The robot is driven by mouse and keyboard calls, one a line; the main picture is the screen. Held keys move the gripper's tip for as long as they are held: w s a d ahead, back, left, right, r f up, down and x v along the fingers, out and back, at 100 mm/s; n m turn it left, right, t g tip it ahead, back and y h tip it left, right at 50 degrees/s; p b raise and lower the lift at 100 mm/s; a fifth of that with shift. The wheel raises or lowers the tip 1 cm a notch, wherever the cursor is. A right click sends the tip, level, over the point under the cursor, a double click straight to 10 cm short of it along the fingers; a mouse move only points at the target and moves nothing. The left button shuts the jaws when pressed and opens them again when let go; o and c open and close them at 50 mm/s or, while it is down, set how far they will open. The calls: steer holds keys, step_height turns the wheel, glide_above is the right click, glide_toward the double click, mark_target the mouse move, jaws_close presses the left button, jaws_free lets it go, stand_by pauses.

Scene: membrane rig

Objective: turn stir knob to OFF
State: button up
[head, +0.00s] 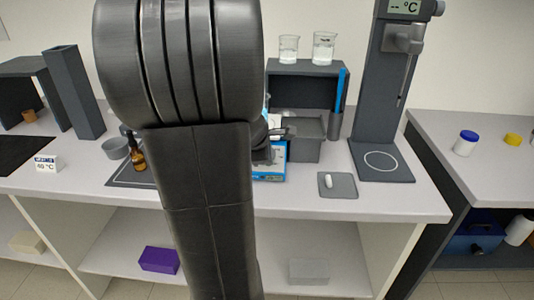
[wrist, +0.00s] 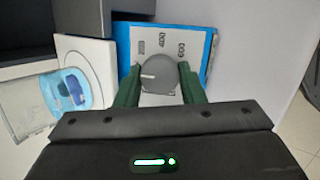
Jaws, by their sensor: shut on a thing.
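The stir knob (wrist: 157,73) is a round grey dial with a white pointer line in the wrist view. The line points left. It sits on a white panel (wrist: 184,44) with a blue edge and printed marks, of which 400 and 600 can be read. My gripper (wrist: 158,82) has its two green fingers on either side of the knob and is shut on it. In the head view my arm hides the knob, the fingers and much of the blue stirrer (head: 270,172); only part of the stirrer's front shows.
In the head view a grey bin (head: 306,140) stands right of the stirrer. A brown bottle (head: 137,157) stands left of my arm.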

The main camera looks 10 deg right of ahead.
steer(key=shift+n, duration=0.4)
steer(key=o, duration=1)
steer(key=p+v, duration=0.2)
steer(key=v, duration=1.2)
steer(key=shift+s+d, duration=0.1)
steer(key=shift+f, duration=0.15)
steer(key=b+x, duration=0.2)
steer(key=x, duration=1.1)
steer(key=shift+w+d+f, duration=0.15)
steer(key=shift+w+f, duration=0.1)
steer(key=shift+w, duration=0.1)
